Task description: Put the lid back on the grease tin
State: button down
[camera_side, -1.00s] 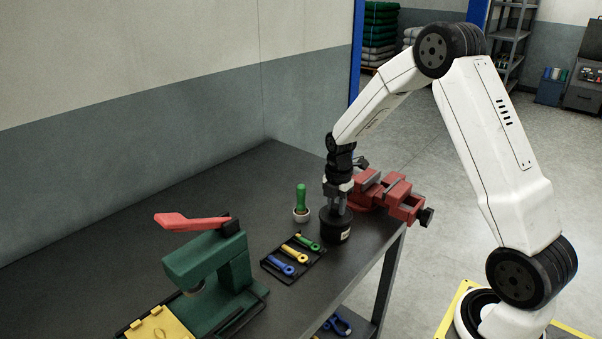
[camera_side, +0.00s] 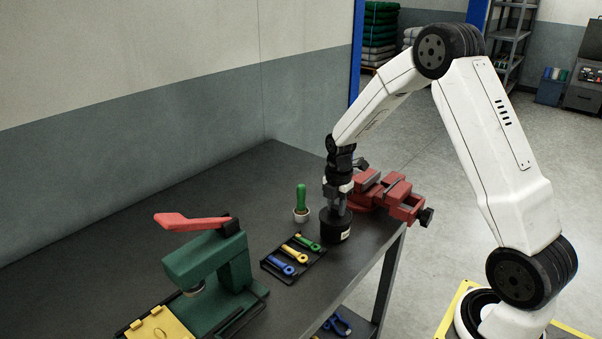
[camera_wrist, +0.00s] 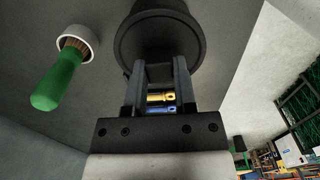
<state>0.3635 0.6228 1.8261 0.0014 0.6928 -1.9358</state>
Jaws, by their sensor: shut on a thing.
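The grease tin (camera_side: 336,231) is a short black cylinder with a small pale label, standing upright on the bench near its right edge. My gripper (camera_side: 337,210) points down over the top of the tin, its fingers at the black lid. In the wrist view my gripper (camera_wrist: 162,68) has its fingers against the round black lid (camera_wrist: 160,30), which has a raised rim. It is shut on the lid. The lid is at the tin's top; I cannot tell whether it is fully seated or slightly above. The grip point is mostly hidden.
A green-handled brush in a white cup (camera_side: 301,214) stands just left of the tin. A red vise (camera_side: 385,195) is close behind at right. A black tray (camera_side: 270,262) of coloured spanners lies in front. A green press (camera_side: 210,270) stands front left. The back left bench is clear.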

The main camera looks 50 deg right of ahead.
dwell(0.4)
grip_release()
jog(key=shift+r, duration=0.15)
dwell(0.4)
jog(key=shift+r, duration=3.35)
grip_shut()
jog(key=shift+f, duration=3.05)
